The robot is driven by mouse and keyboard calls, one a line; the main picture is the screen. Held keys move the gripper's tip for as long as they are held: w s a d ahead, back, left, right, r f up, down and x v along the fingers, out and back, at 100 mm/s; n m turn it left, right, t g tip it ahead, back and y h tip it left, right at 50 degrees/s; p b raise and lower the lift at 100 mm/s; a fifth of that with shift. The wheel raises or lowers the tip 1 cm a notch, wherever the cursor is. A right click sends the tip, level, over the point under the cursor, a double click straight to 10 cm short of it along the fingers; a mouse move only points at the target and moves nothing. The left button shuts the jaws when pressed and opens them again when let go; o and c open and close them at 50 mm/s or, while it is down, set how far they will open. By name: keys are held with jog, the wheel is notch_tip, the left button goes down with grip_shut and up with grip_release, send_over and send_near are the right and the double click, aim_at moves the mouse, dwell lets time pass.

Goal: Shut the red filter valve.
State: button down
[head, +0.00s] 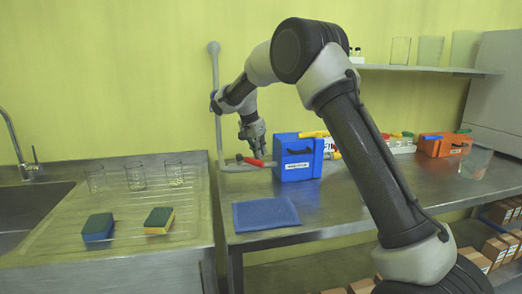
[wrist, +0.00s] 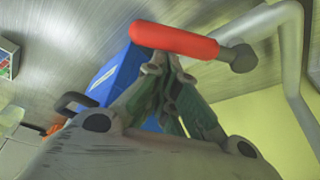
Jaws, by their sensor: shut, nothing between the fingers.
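The red filter valve handle (head: 254,162) sits on a grey pipe by the wall, left of a blue box (head: 298,158). In the wrist view the red handle (wrist: 175,40) lies across the picture, just beyond my fingertips, with a dark grey knob at its right end. My gripper (head: 256,152) points down just above the handle. In the wrist view my gripper (wrist: 165,65) has its fingertips together, close to the handle's side; I cannot tell whether they touch it. Nothing is between the fingers. The blue box (wrist: 115,75) shows behind the fingers.
The grey pipe (head: 216,100) rises along the wall left of my arm. A blue mat (head: 265,214) lies in front on the steel table. An orange box (head: 444,144) stands to the right. Glass beakers (head: 135,177) and two sponges (head: 158,220) are on the drainboard at left.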

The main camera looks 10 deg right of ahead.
aim_at(255, 162)
jog(key=m, duration=0.1)
jog(key=s+a+m, duration=0.1)
jog(key=shift+s+a+m+g, duration=0.3)
jog(key=shift+m+g, duration=0.1)
jog(key=a+m, duration=0.1)
jog(key=s+m+g, duration=0.1)
jog(key=shift+s+a+m+h, duration=0.1)
jog(key=shift+a+m+h, duration=0.2)
jog(key=shift+a+m, duration=0.1)
jog(key=shift+s+a, duration=0.2)
jog(key=shift+a, duration=0.35)
